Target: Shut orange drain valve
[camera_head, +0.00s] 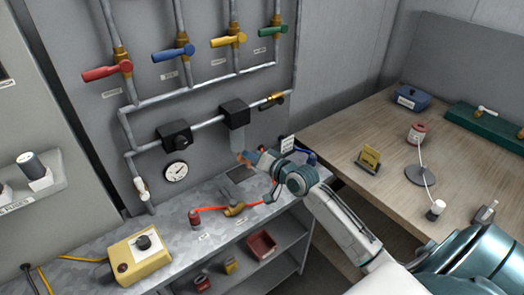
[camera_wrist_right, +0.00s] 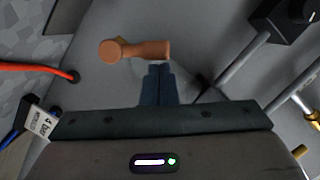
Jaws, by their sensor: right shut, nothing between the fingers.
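The orange drain valve handle (camera_wrist_right: 135,50) lies across the upper middle of the right wrist view, with its round hub at the left end and its lever pointing right. In the head view it is a small orange bit (camera_head: 243,156) below the black box, partly hidden by my gripper. My right gripper (camera_head: 255,156) is shut and empty. In the right wrist view its closed fingertips (camera_wrist_right: 159,66) are right at the lever's free end; I cannot tell whether they touch it. My left gripper is not in view.
Red (camera_head: 107,71), blue (camera_head: 173,52), yellow (camera_head: 228,40) and green (camera_head: 272,31) valve handles sit on the wall pipes above. A red hose (camera_head: 212,208) and a yellow control box (camera_head: 143,255) are on the metal bench. A wooden table (camera_head: 345,135) stands at right.

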